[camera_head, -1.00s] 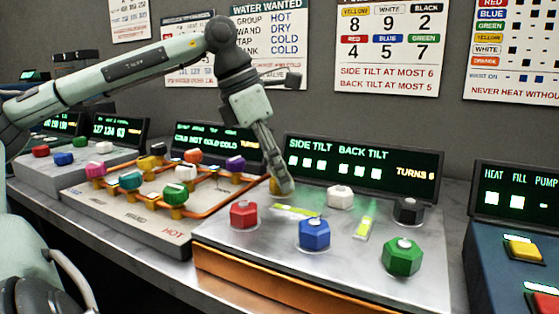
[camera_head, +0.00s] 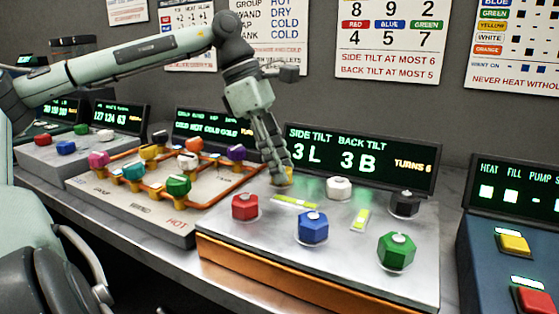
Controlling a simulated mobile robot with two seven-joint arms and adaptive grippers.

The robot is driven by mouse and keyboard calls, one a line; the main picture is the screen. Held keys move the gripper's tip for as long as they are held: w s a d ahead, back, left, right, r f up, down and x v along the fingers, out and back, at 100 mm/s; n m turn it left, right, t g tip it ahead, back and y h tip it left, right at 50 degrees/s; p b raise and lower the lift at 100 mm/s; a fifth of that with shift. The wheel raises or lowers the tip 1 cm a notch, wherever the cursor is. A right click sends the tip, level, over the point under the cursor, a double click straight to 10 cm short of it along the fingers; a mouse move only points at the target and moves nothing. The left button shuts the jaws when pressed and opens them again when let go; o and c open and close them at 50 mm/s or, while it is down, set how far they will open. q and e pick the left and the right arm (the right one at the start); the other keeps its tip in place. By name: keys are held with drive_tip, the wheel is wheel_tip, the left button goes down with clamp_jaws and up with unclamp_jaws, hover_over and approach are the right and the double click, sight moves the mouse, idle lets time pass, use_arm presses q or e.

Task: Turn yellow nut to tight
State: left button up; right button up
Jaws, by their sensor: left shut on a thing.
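The yellow nut (camera_head: 289,178) sits at the back left of the grey levelling plate (camera_head: 270,238), mostly hidden by my gripper. My left gripper (camera_head: 280,178) reaches down from above and is shut on the yellow nut. The display (camera_head: 362,158) behind the plate reads SIDE TILT 3 L, BACK TILT 3 B and TURNS 6. My right gripper is not in view.
A red nut (camera_head: 245,206), blue nut (camera_head: 313,227), white nut (camera_head: 339,187), black nut (camera_head: 405,203) and green nut (camera_head: 396,251) stand on the same plate. Two level vials lie between them. A valve panel (camera_head: 150,205) is at left, a blue button panel (camera_head: 500,265) at right.

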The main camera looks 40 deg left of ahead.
use_arm(q)
drive_tip(key=o, duration=1.2)
drive_tip(key=shift+c, duration=0.2)
drive_tip(key=v, duration=1.2)
drive_tip(key=shift+s+d, duration=0.1)
